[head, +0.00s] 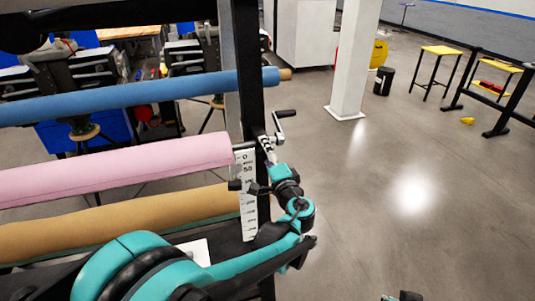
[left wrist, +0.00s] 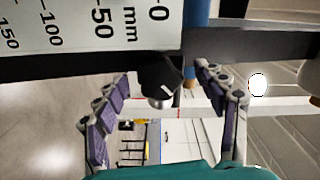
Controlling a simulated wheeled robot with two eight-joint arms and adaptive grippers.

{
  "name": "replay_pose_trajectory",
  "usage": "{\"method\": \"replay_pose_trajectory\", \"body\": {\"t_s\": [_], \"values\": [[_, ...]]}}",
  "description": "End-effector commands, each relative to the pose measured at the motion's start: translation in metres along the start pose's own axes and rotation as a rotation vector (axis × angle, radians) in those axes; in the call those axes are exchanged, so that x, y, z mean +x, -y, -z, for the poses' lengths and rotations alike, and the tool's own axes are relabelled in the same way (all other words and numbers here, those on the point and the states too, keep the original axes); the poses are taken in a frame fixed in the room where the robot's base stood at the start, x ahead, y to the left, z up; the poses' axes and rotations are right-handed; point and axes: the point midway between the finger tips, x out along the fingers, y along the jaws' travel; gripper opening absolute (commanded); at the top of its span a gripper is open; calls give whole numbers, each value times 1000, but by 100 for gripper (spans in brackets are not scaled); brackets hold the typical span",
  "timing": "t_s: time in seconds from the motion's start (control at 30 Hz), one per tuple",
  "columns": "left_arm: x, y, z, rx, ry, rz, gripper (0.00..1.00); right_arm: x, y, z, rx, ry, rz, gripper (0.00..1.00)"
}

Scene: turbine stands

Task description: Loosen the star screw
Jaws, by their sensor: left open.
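A black knob (left wrist: 160,78), apparently the star screw, sits just below the ruler edge in the left wrist view. It lies between the two spread purple-grey fingers of my left gripper (left wrist: 162,84). A gap shows on each side of it, and I see no clear contact. In the head view my left gripper (head: 251,165) is at the black post, in front of the white ruler (head: 249,212). The knob is hard to make out there.
Blue (head: 150,95), pink (head: 115,168) and tan (head: 120,222) rolls run left of the black post (head: 247,70). A crank handle (head: 284,125) sticks out on its right. A white pillar (head: 355,60) stands behind.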

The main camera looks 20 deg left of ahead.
Motion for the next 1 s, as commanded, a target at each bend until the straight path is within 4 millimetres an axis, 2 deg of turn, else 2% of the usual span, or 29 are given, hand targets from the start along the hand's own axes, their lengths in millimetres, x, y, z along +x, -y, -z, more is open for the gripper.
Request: {"method": "replay_pose_trajectory", "body": {"t_s": [0.27,0.73,1.0], "values": [[-8,0,0,0,-1,0,71,0,0,0,0,0,0,0],[-47,0,1,0,-2,-1,71,-3,0,2,0,0,0,0],[-50,0,0,0,0,0,71,-3,0,2,0,0,0,0]]}}
